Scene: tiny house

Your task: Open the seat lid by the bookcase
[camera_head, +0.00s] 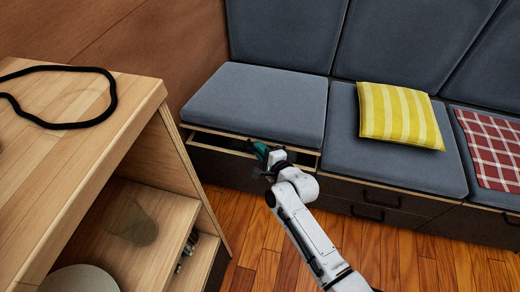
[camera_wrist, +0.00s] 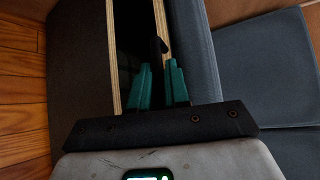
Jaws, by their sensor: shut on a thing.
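The seat lid with its grey cushion (camera_head: 262,104) is at the end of the bench by the bookcase. A narrow dark gap shows between its front edge and the light plywood rim of the seat box (camera_head: 212,133), so it stands slightly open. My gripper (camera_head: 264,151) is at the front edge of this lid, right of its middle. The fingers hide part of the handle. The dark gap and box rim (camera_wrist: 113,60) show beside them.
The wooden bookcase (camera_head: 163,98) stands close on the left, with a black cord (camera_head: 95,124) on top. A yellow striped pillow (camera_head: 400,115) and a red checked cloth (camera_head: 492,150) lie on the neighbouring seats. Wooden floor (camera_head: 262,240) is clear in front.

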